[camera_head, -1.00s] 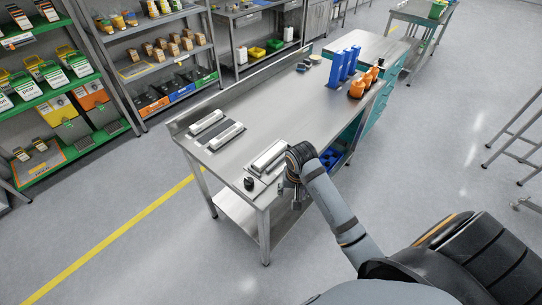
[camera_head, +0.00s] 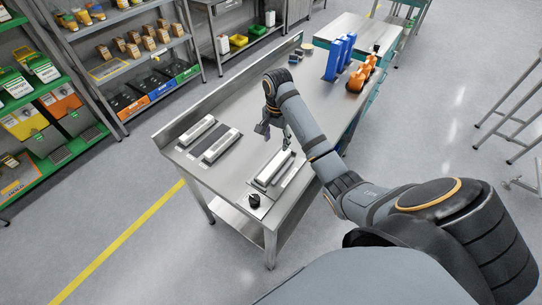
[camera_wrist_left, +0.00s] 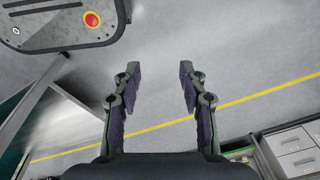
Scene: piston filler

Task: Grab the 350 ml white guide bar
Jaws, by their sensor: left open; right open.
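Two pale bars lie on the left end of the steel table, one farther back (camera_head: 197,132) and one closer (camera_head: 221,145), with a dark strip between them. A third pale bar (camera_head: 273,167) lies on a plate by the table's front edge. No volume label is readable, so I cannot tell which is the 350 ml white guide bar. My right gripper (camera_head: 275,134) is open and empty above the table, behind the third bar and right of the other two. My left gripper (camera_wrist_left: 160,72) is open and empty over the floor in the left wrist view.
The steel table (camera_head: 315,102) has bare room in its middle. A black knob (camera_head: 254,201) sits at its front corner. Blue holders (camera_head: 340,57) and orange parts (camera_head: 362,74) stand at the far end. A red button (camera_wrist_left: 92,19) is on a dark panel in the left wrist view.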

